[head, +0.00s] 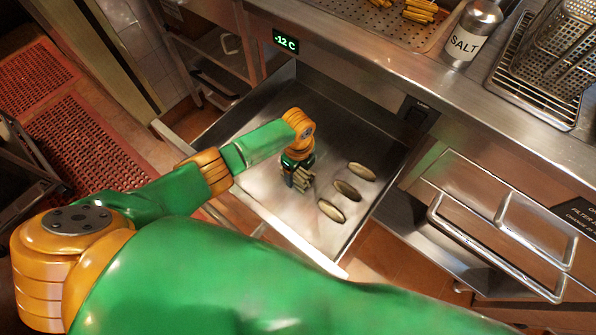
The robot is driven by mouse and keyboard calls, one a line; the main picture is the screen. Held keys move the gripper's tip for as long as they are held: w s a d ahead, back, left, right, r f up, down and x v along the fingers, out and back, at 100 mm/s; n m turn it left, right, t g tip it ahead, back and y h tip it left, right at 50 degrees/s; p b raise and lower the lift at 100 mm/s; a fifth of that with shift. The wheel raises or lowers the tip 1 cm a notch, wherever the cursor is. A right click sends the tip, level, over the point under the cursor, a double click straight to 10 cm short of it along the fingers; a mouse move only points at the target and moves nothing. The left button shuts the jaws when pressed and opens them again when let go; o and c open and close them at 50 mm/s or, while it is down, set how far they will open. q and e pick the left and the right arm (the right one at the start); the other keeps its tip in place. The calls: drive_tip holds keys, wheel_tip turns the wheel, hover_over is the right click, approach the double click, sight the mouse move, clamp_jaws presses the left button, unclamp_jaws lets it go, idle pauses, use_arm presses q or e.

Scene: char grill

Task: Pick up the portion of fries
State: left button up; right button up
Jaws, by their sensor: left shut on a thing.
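My left gripper (297,174) reaches down into the open metal drawer (262,190). It is shut on a small pale bundle, a portion of fries (305,183), which is partly hidden by the gripper. I cannot tell whether the bundle touches the drawer floor. Three oval, olive-brown pieces lie in a slanting row to the right of the gripper: a far one (362,172), a middle one (347,190) and a near one (331,210). My right gripper is not in view.
Above the drawer runs a steel counter (350,58) with a -12 C display (286,41). On it stand a salt shaker (472,35), a perforated tray (385,22) with loose fries (420,12), and wire baskets (550,60) at right. Closed drawers (490,220) are at lower right.

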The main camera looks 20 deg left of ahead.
sight(301, 184)
use_arm(q)
wheel_tip(301, 184, up, 3)
drive_tip(key=shift+f+p, duration=0.1)
drive_tip(key=shift+p, duration=0.45)
drive_tip(key=s+r+p, duration=0.1)
drive_tip(key=s+d+r+p, duration=0.1)
drive_tip(key=r, duration=0.1)
drive_tip(key=s+d+r+p, duration=0.1)
drive_tip(key=shift+s+r, duration=0.1)
drive_tip(key=shift+r, duration=0.3)
drive_tip(key=s+d+r+p, duration=0.1)
drive_tip(key=s+d+r, duration=0.3)
drive_tip(key=s, duration=0.5)
drive_tip(key=shift+d+r, duration=0.25)
drive_tip(key=shift+d, duration=0.3)
